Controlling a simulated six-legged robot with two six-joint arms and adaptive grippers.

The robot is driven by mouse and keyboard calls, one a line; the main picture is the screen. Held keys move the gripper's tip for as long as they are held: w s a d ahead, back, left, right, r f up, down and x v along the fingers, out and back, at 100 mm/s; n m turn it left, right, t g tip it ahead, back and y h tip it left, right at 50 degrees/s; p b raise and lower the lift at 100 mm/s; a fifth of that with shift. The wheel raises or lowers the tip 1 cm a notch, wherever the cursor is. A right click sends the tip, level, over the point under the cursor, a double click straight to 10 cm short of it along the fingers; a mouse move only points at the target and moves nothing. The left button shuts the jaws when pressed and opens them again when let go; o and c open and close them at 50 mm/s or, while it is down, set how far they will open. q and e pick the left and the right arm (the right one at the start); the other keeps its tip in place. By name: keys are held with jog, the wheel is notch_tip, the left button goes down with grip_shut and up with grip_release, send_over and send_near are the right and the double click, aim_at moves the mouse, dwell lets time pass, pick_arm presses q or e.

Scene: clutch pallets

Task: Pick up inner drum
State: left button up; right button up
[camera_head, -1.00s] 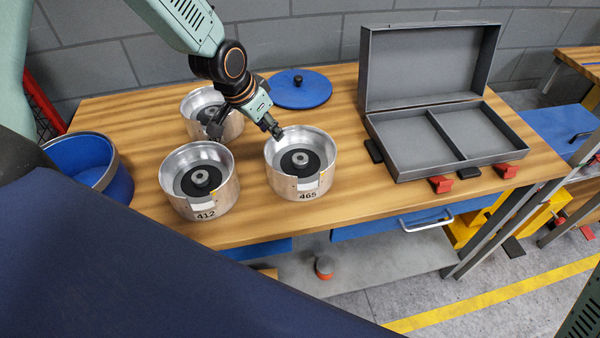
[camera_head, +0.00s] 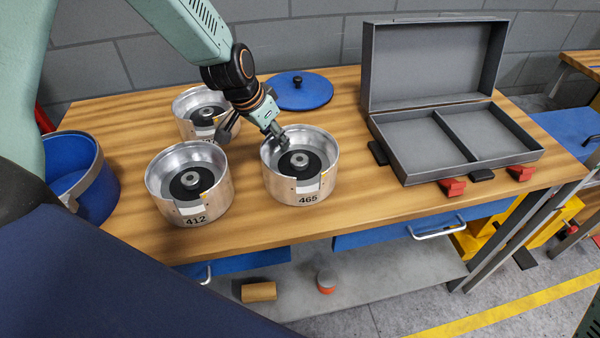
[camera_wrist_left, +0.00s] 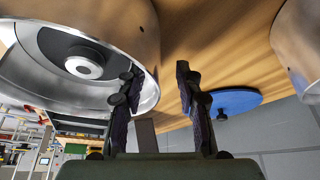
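Three silver drums with a black ringed hub inside stand upright on the wooden table: one marked 465 (camera_head: 309,187), one marked 412 (camera_head: 205,208) and one behind them (camera_head: 184,125). My left gripper (camera_head: 253,138) is open and empty at the back left rim of drum 465. One finger shows over that drum's inside, the other outside its rim. In the left wrist view, the gripper (camera_wrist_left: 156,78) has a drum's wall (camera_wrist_left: 146,40) beside and partly between its spread fingers. I cannot tell whether a finger touches it. My right gripper is out of view.
A blue tub (camera_head: 103,190) stands at the table's left end. A blue round lid (camera_head: 312,95) lies at the back. An open grey two-compartment case (camera_head: 455,133) stands on the right. Bare table (camera_head: 415,205) lies in front of the case.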

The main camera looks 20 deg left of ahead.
pick_arm(q)
jog(key=shift+s+r, duration=0.2)
jog(key=shift+s, duration=0.1)
jog(key=shift+s+d, duration=0.1)
jog(key=shift+c, duration=0.6)
jog(key=shift+w+f, duration=0.1)
jog(key=shift+w, duration=0.2)
grip_shut()
jog(key=shift+s, duration=0.1)
jog(key=shift+w+r, duration=0.25)
jog(key=shift+w, duration=0.05)
